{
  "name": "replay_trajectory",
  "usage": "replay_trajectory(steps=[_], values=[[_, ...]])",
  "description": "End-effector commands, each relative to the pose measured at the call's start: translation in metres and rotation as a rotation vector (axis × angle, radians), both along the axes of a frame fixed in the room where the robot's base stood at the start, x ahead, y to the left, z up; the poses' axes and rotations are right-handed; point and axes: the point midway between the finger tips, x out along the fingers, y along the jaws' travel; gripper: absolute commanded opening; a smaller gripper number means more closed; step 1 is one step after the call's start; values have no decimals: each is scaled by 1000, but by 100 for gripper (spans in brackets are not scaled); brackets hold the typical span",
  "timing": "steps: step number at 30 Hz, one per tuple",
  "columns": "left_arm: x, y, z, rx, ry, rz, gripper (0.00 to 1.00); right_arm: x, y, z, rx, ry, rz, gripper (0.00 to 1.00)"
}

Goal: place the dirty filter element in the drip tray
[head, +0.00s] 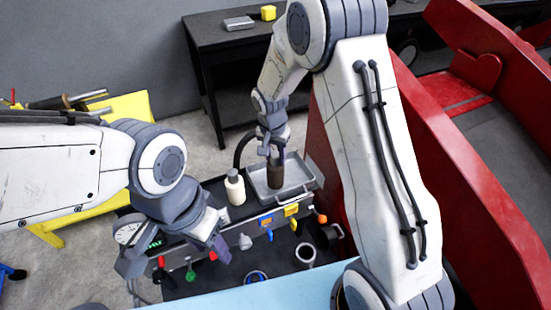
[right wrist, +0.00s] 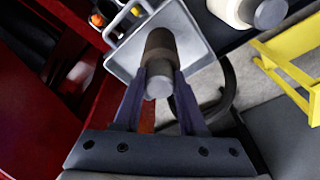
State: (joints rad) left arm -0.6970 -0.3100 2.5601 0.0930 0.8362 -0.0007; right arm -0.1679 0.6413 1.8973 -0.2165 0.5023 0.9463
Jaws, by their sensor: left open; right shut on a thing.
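The dirty filter element (head: 275,177) is a dark brown cylinder. It is upright within the outline of the grey metal drip tray (head: 301,176) in the head view. My right gripper (head: 273,150) is shut on its upper part. In the right wrist view the filter element (right wrist: 160,48) sits between the two fingers of my gripper (right wrist: 159,80), with the drip tray (right wrist: 123,62) behind it. I cannot tell whether its lower end touches the tray floor. My left gripper (head: 176,258) is open and empty, over the left part of the bench.
A cream bottle (head: 235,188) stands just left of the tray. A white ring-shaped part (head: 305,254) lies nearer. A red frame (head: 335,190) rises at the right, and a dark table (head: 230,45) stands behind.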

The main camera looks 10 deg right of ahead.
Motion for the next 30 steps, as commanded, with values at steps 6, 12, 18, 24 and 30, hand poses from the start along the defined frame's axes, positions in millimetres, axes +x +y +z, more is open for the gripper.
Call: replay_trajectory(steps=[6, 12, 18, 24, 30], values=[[0, 0, 13, 0, 0, -2, 50, -1, 0, -24, -1, 3, 1, 0], [0, 0, 11, 0, 0, -2, 50, 0, 0, -25, 0, 0, 0, 0], [0, 0, 7, 0, 0, -1, 50, -1, -1, -29, 0, 1, 0, 48], [0, 0, 8, 0, 0, -1, 50, -1, -1, -28, 0, 1, 1, 71], [0, 0, 10, 0, 0, -1, 50, -1, -1, -26, 0, 1, 1, 71]])
